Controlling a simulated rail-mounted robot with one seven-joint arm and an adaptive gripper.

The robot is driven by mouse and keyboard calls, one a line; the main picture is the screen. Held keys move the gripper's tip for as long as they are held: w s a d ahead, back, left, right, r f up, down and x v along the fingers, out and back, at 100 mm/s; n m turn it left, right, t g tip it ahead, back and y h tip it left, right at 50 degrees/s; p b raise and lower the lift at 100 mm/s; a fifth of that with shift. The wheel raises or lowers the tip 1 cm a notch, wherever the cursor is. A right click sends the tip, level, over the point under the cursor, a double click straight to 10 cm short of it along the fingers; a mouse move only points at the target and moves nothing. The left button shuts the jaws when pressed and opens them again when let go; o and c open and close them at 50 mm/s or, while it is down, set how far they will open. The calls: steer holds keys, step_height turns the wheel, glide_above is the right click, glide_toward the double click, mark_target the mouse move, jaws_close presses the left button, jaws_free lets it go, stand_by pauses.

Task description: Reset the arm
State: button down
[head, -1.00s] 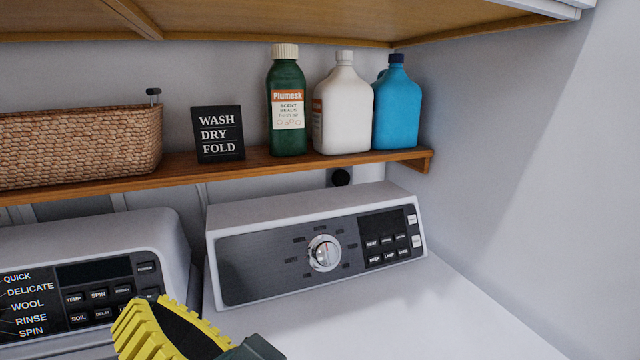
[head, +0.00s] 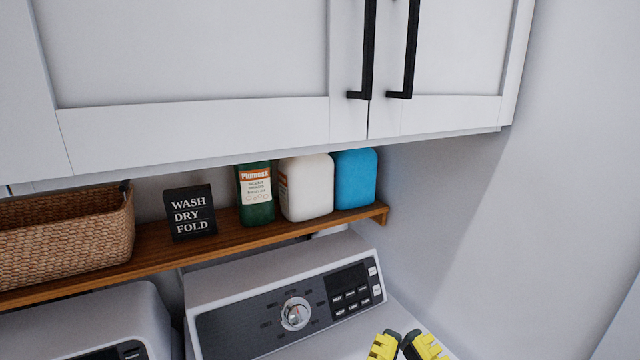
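My gripper (head: 405,348) shows at the bottom edge of the head view, right of centre. Two yellow ribbed finger pads with dark backs are visible, close together in the picture. The frame edge cuts off the rest of the arm and part of the fingers. The gripper appears in front of the right machine's top, below its control panel (head: 240,330). I see nothing held in it, but I cannot tell how far apart the fingertips are.
A wooden shelf (head: 150,254) holds a wicker basket (head: 70,235), a black sign (head: 190,212), a green bottle (head: 256,213), a white jug (head: 308,190) and a blue jug (head: 355,180). White cabinets (head: 200,60) with black handles hang above. A bare wall stands right.

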step_height(320, 180, up, 23)
steer(key=p, duration=1.9)
steer(key=shift+p, duration=0.35)
